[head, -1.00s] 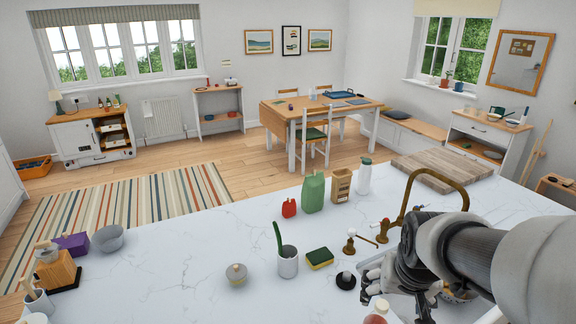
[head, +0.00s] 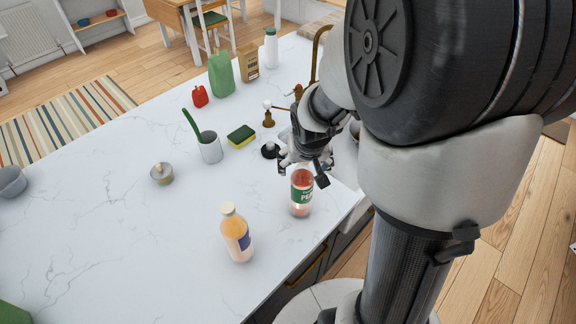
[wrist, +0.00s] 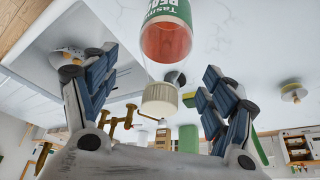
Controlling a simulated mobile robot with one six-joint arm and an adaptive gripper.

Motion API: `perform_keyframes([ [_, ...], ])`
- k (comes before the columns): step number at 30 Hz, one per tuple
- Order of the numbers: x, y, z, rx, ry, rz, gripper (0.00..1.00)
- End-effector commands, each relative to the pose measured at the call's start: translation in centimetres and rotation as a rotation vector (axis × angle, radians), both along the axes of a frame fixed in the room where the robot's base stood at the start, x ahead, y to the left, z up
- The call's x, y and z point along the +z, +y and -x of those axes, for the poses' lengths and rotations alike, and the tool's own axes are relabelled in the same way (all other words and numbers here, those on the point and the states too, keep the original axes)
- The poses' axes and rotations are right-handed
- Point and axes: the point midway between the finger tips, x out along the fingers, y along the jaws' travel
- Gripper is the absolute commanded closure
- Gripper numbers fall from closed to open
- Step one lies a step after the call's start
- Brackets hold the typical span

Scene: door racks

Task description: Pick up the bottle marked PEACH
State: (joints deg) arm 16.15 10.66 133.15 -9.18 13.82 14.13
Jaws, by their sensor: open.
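The peach bottle (head: 301,203) stands upright on the white marble counter near its front edge. It is clear with orange-pink contents and a green label, on which part of the name PEACH shows. My gripper (head: 305,168) is open at the bottle's top, which it partly hides in the head view. In the wrist view, which looks upside down, the bottle (wrist: 166,42) and its cream cap lie between the spread fingers of my gripper (wrist: 160,78). I see gaps on both sides of the cap.
A second bottle (head: 237,236) with orange contents and a blue label stands to the left. A cup with a green brush (head: 209,148), a sponge (head: 241,135), a lidded pot (head: 162,174) and a brass tap (head: 317,52) are behind. The counter's left part is mostly clear.

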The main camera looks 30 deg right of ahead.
Motion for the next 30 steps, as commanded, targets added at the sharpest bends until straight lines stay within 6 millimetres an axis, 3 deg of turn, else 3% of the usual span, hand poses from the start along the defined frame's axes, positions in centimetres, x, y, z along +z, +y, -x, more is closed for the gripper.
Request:
perform_keyframes([
  [6, -3.4, -0.3, -1.1, -0.001, 0.004, -0.002, 0.23],
  [16, -4.0, -0.4, -1.4, 0.000, 0.002, -0.001, 0.23],
  [30, -4.0, -0.4, -1.4, 0.000, 0.002, -0.001, 0.54],
])
